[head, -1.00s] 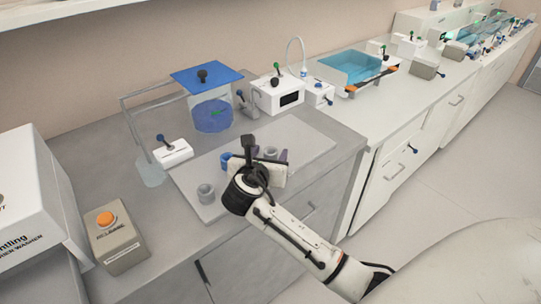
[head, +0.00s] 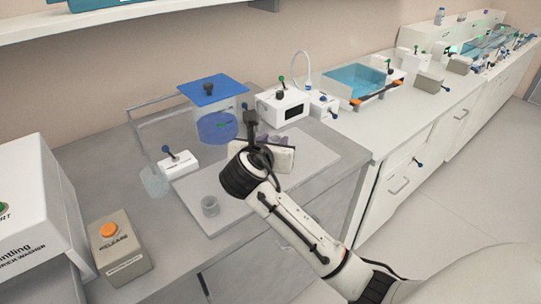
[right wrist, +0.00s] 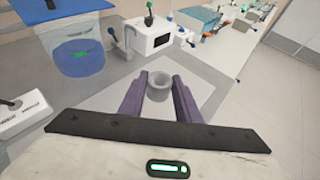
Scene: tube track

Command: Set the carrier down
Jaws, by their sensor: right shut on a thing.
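My right gripper (head: 276,141) is shut on a grey cup-like carrier (right wrist: 158,87). In the right wrist view, its two purple fingers stand on either side of the carrier, which is upright with its opening up. In the head view my gripper body covers most of the held carrier. It is over the back part of a pale grey mat (head: 310,160); I cannot tell whether the carrier touches the mat. My left gripper is not in view.
A clear vessel with blue contents (head: 216,126) under a blue lid stands behind the mat. A white switch box (head: 179,164) is at the mat's left, a white device (head: 282,107) behind. A release box (head: 118,247) stands front left. The mat's right part is clear.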

